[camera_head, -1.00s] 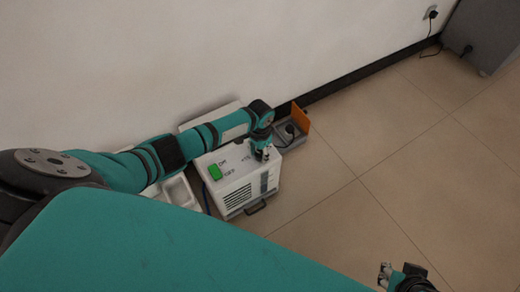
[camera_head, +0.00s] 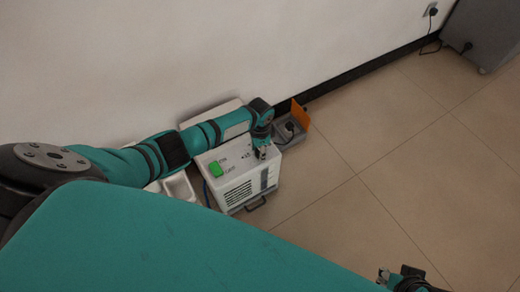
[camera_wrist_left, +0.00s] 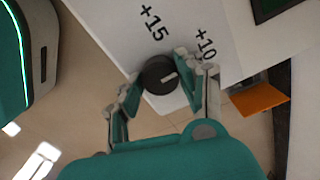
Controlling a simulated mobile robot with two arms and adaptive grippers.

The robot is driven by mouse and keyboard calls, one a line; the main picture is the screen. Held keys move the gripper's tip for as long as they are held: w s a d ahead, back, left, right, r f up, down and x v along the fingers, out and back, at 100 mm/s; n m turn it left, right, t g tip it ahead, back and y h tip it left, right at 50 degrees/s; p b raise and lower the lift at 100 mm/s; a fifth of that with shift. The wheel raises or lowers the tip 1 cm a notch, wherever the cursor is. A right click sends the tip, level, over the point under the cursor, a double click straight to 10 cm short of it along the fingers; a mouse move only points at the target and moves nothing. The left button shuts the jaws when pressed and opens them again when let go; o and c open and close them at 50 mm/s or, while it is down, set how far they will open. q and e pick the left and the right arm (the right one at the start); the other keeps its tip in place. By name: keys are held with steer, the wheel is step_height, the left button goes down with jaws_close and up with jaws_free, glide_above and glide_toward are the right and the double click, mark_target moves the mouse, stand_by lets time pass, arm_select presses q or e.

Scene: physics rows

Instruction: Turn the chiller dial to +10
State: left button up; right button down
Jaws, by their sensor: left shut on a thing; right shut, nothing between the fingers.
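The "+15" label (camera_wrist_left: 153,22) lies above the dial. My left gripper (camera_wrist_left: 162,84) is shut on the dial, one finger on each side. It hides the dial in the head view (camera_head: 261,154). My right gripper (camera_head: 383,275) is shut and empty at lower right.
A grey box with an orange flap (camera_head: 300,115) stands just beyond the chiller. White trays (camera_head: 180,187) lie to its left. A grey cabinet (camera_head: 487,38) stands at top right. The tiled floor (camera_head: 350,200) to the right is clear.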

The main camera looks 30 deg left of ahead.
arm_select(q)
steer(key=o, duration=1.1)
steer(key=shift+o, duration=0.2)
step_height(320, 180, up, 12)
